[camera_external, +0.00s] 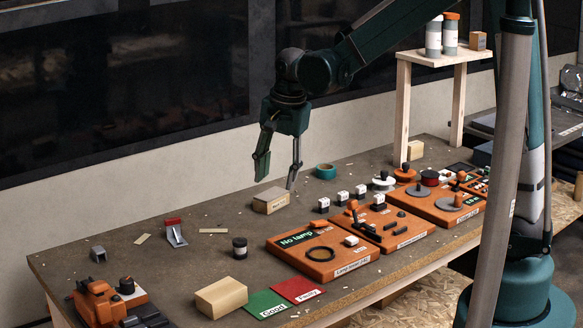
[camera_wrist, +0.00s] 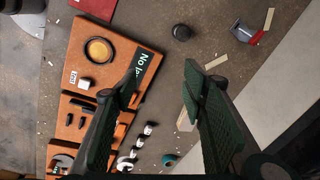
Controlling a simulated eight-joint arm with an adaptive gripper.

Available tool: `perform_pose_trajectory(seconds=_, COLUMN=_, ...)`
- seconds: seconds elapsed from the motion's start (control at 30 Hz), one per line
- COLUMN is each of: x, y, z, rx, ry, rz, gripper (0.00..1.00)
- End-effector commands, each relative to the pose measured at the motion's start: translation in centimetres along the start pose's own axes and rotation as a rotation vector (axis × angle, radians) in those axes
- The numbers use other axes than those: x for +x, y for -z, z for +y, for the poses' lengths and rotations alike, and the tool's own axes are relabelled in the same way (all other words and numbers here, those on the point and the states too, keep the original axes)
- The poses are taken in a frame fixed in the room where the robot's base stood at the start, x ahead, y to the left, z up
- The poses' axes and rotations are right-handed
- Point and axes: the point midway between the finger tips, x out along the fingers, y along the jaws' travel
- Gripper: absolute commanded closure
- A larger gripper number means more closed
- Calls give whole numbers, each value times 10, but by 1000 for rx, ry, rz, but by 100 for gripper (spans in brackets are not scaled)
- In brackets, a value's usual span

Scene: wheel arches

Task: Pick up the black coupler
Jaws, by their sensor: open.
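Several small black cylindrical pieces lie on the middle orange board (camera_external: 375,244); one is a short black piece (camera_external: 390,225). They also show in the wrist view as dark pieces (camera_wrist: 82,122) left of my fingers. I cannot tell for sure which piece is the black coupler. A black-lidded jar (camera_external: 240,248) with a pale band stands apart on the table; from above it is a dark round shape (camera_wrist: 181,32). My gripper (camera_external: 277,180) is open and empty, fingers down, above the table near a small cardboard box (camera_external: 270,201). In the wrist view its fingers (camera_wrist: 160,78) stand apart.
The "No lamp" board (camera_external: 322,253) holds a black ring. White-and-black switches (camera_external: 342,198) stand behind the boards. A teal tape roll (camera_external: 325,171) lies behind them. Green (camera_external: 266,303) and red (camera_external: 298,289) cards and a wooden block (camera_external: 221,297) lie at the front. A wooden shelf (camera_external: 402,110) rises at the right.

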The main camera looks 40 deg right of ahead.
Motion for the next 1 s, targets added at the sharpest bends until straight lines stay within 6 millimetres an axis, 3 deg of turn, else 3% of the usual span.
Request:
perform_pose_trajectory(seconds=0.7, x=112, y=-35, z=-64, rx=354, ry=-142, rz=-12, gripper=58)
perform_pose_trajectory(seconds=1.0, x=137, y=-44, z=-71, rx=426, ry=-172, rz=-6, gripper=58)
